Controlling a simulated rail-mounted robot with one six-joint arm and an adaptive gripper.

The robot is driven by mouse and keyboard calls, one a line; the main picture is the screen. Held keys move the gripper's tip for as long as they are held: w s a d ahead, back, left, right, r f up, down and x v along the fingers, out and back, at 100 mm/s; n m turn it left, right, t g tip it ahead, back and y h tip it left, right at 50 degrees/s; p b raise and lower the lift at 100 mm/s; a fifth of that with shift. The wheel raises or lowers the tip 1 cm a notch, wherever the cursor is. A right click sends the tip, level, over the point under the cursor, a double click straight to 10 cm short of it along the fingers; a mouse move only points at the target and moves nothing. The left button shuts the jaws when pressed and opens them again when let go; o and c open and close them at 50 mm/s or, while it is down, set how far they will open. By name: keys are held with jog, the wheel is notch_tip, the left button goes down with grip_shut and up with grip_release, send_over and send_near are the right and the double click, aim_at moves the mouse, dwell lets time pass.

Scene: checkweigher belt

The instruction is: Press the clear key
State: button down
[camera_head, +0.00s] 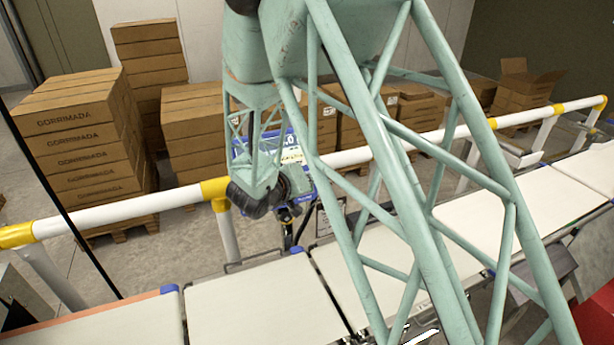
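A blue-framed panel (241,148) with a lit screen stands behind the belts, near the picture's middle. My arm covers much of it, and I cannot make out the clear key. My gripper (289,213) is small and dark at the end of my green arm. It appears in front of the panel's lower part. I cannot tell whether it touches the panel, or whether its fingers are open or shut.
White belt sections (262,308) run across the front and up to the right. A white and yellow guard rail (125,212) passes behind them. Stacked cartons (88,150) stand on pallets beyond the rail. My arm's lattice hides the middle right.

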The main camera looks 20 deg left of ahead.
jog(key=shift+w+a+f+p, duration=0.2)
jog(key=shift+w+a+p, duration=0.3)
jog(key=shift+w+p, duration=0.1)
dwell(1.5)
jog(key=shift+s, duration=0.15)
jog(key=shift+s+d+r, duration=0.2)
jog(key=shift+s+d, duration=0.3)
jog(key=shift+s+d, duration=0.1)
dwell(0.6)
jog(key=shift+s+d+r, duration=0.35)
jog(key=shift+s+d, duration=0.45)
jog(key=shift+s, duration=0.05)
jog(key=shift+s+d+r, duration=0.35)
jog(key=shift+s+d, duration=0.4)
jog(key=shift+s, duration=0.05)
jog(key=s+d+r, duration=0.2)
jog(key=s+d, duration=0.3)
jog(key=s, duration=0.1)
jog(key=shift+s+d+r, duration=0.2)
jog(key=shift+d+r, duration=0.05)
jog(key=shift+d, duration=0.15)
jog(key=shift+w+d, duration=0.1)
dwell(0.6)
